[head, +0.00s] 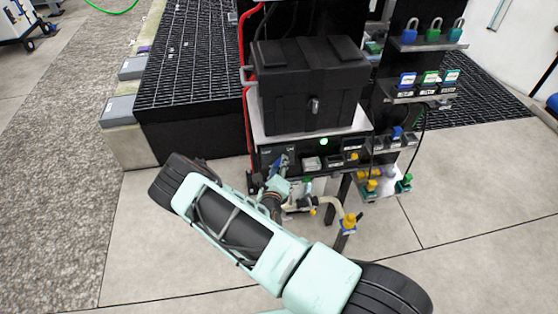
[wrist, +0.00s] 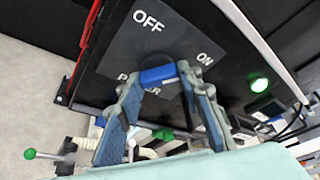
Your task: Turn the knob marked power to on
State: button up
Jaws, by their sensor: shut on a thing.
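The power knob (wrist: 158,76) is a blue block on a dark grey panel plate (wrist: 128,48) in the wrist view. White OFF stands above it and ON to its upper right. The word POWER below it is partly covered by my fingers. My gripper (wrist: 160,88) has its two blue-grey fingers on either side of the knob and is shut on it. Which mark the knob points to is hard to tell. In the head view my gripper (head: 279,164) reaches the left part of the panel front; the knob is mostly hidden there.
A green lamp (wrist: 259,84) glows right of the plate. A black tote (head: 312,88) stands above the panel. Shelves with padlocks (head: 433,36) are at right. A pipe with a yellow valve (head: 349,222) stands below. A red hose (head: 243,100) runs along the left side.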

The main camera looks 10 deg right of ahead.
jog(key=shift+r+m+y+p, duration=0.1)
jog(key=shift+m+y+p, duration=0.2)
jog(key=shift+m+p, duration=0.15)
jog(key=o, duration=1.2)
jog(key=shift+c, duration=0.2)
jog(key=v, duration=1.2)
jog(key=shift+w, duration=0.1)
